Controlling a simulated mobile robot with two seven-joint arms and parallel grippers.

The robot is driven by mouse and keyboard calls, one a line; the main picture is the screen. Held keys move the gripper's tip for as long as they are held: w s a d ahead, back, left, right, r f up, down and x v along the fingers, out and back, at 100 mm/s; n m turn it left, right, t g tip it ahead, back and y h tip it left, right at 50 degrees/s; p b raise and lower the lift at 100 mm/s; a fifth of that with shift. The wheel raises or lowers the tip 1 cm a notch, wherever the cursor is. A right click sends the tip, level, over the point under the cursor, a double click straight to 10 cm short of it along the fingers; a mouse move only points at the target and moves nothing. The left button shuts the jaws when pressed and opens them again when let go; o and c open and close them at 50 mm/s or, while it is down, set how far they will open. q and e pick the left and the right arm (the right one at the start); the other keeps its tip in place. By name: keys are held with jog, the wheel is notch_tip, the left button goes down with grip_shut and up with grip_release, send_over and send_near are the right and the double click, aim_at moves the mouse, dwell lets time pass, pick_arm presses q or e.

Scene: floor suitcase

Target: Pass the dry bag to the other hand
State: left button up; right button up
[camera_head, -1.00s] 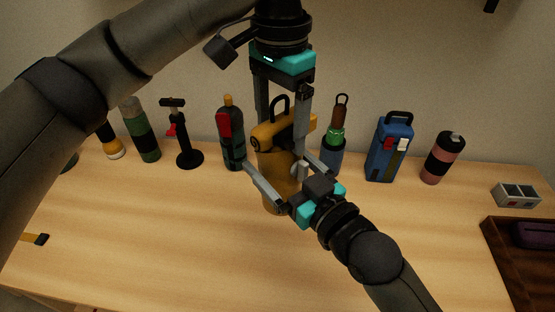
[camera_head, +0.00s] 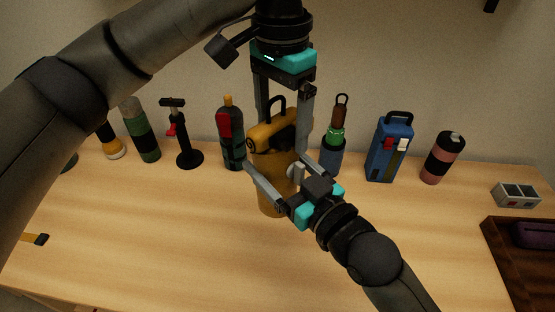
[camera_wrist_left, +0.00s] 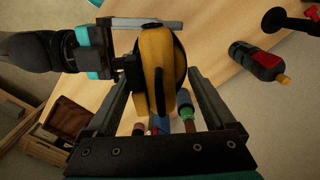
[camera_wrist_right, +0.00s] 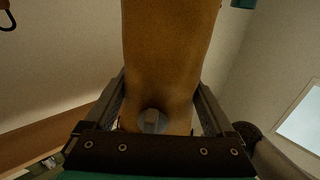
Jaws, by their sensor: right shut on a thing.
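The dry bag is the yellow-orange bag (camera_head: 272,165) with a black top handle, held upright over the table near the middle of the head view. My right gripper (camera_head: 274,164) is shut on its body, one finger on each side. The bag fills the middle of the right wrist view (camera_wrist_right: 170,50). My left gripper (camera_head: 284,110) points down from above, its fingers apart on either side of the bag's top and handle. In the left wrist view the bag (camera_wrist_left: 152,70) shows between the open fingers, with gaps beside it.
Behind the bag stand a dark green bottle with a red patch (camera_head: 231,140), a green-necked bottle in a blue holder (camera_head: 333,150), a blue case (camera_head: 388,150) and a pink-black bottle (camera_head: 443,158). A black stand (camera_head: 187,150) is left.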

pick_arm(q)
jog(key=shift+o, duration=0.7)
jog(key=shift+s, duration=0.1)
